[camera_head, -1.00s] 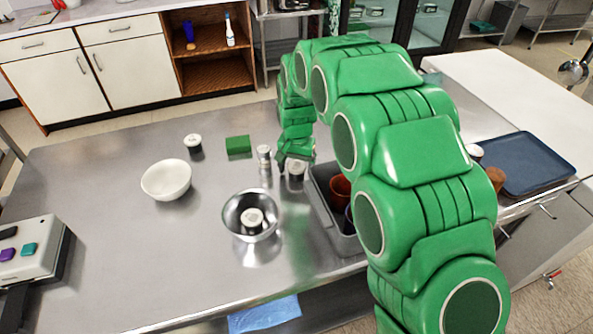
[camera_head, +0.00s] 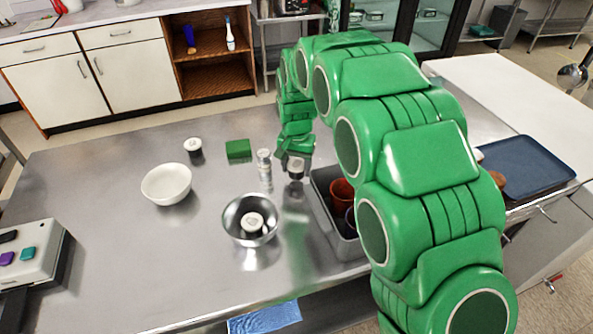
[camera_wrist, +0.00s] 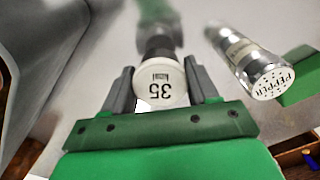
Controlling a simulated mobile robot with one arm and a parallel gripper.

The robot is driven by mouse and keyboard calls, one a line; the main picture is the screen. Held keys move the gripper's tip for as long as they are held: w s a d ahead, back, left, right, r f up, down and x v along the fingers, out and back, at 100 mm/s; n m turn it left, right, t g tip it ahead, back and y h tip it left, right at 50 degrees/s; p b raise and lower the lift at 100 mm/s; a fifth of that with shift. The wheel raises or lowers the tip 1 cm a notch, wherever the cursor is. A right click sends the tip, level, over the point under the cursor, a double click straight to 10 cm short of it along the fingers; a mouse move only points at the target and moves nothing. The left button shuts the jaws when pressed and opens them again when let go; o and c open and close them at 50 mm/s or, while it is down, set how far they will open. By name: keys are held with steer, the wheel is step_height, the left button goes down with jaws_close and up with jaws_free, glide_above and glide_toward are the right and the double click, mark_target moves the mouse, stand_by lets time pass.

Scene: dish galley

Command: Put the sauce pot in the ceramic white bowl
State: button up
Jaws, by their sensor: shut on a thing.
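My gripper (camera_head: 296,160) is shut on a small dark pot with a white lid (camera_head: 296,169), near the grey bin. In the wrist view the lid (camera_wrist: 162,82) is marked "35" and sits between both fingers. The pot appears to be just above the counter. I take it as the sauce pot, but two similar white-lidded pots are in view: one stands behind the white bowl (camera_head: 193,147), another is inside the steel bowl (camera_head: 252,221). The ceramic white bowl (camera_head: 166,184) is upright and looks empty, on the counter to the left of my gripper.
A pepper shaker (camera_head: 264,168) stands close to the left of my gripper; it also shows in the wrist view (camera_wrist: 250,62). A green block (camera_head: 238,149) lies behind it. The steel bowl (camera_head: 232,232) is in front. A grey bin (camera_head: 325,195) with cups is at right.

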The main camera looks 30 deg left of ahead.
step_height(320, 180, up, 7)
steer(key=shift+f, duration=0.1)
steer(key=shift+r, duration=0.45)
steer(key=s+a+r+n, duration=0.1)
steer(key=s+a+n, duration=0.2)
steer(key=s+a, duration=0.45)
steer(key=s+a+r+n, duration=0.2)
steer(key=s+a+n, duration=0.15)
steer(key=s, duration=0.65)
steer(key=s+a+r+n, duration=0.1)
steer(key=s+a+n, duration=0.2)
steer(key=s+a, duration=0.45)
glide_above(172, 193)
steer(key=shift+m, duration=0.25)
steer(key=shift+d+f, duration=0.15)
steer(key=shift+f, duration=4.75)
steer(key=shift+f, duration=0.1)
steer(key=shift+f, duration=1.6)
